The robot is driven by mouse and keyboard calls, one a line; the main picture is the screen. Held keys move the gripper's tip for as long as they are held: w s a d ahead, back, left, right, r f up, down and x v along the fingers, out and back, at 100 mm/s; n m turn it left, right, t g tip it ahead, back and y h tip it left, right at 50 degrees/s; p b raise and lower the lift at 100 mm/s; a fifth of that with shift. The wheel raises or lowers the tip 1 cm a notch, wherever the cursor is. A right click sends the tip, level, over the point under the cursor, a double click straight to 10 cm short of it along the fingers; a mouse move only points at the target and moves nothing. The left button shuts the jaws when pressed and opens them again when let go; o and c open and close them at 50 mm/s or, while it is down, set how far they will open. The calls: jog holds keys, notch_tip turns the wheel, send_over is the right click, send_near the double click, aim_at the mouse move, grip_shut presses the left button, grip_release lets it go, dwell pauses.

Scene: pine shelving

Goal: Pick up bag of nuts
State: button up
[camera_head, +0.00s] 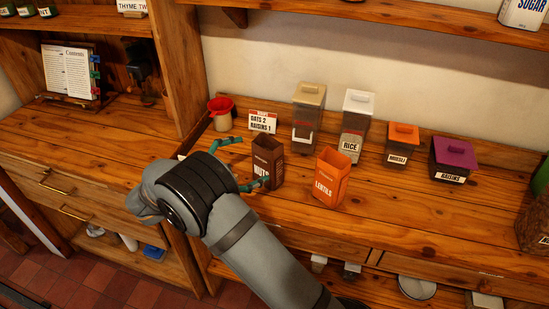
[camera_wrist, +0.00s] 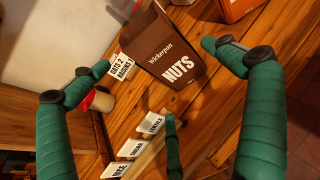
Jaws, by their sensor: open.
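The bag of nuts is a dark brown upright packet (camera_head: 267,162) with white NUTS lettering, standing on the wooden counter left of the lentils bag. In the wrist view the bag of nuts (camera_wrist: 172,48) appears tilted, between and beyond the green fingertips. My gripper (camera_head: 252,161) is open and empty, with its fingers spread on the near left side of the bag. The wrist view shows my gripper (camera_wrist: 156,57) with a finger on each side and another lower in the middle. I cannot tell whether any finger touches the bag. My arm hides some counter in front.
An orange lentils bag (camera_head: 331,178) stands close right of the nuts. A red-topped jar (camera_head: 221,114) and an oats-and-raisins card (camera_head: 263,121) are behind left. Rice (camera_head: 355,125), muesli (camera_head: 401,145) and raisins (camera_head: 453,160) containers line the back. Label cards (camera_wrist: 132,148) stand near my fingers.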

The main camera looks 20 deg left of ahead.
aim_at(257, 159)
jog(key=x, duration=0.3)
jog(key=shift+w+d+f, duration=0.15)
jog(key=shift+w, duration=0.15)
jog(key=shift+w+d+p, duration=0.25)
jog(key=shift+w+p, duration=0.3)
jog(key=p+x, duration=0.1)
jog(key=x, duration=0.3)
jog(key=shift+w, duration=0.15)
jog(key=shift+a, duration=0.1)
jog(key=c, duration=1.1)
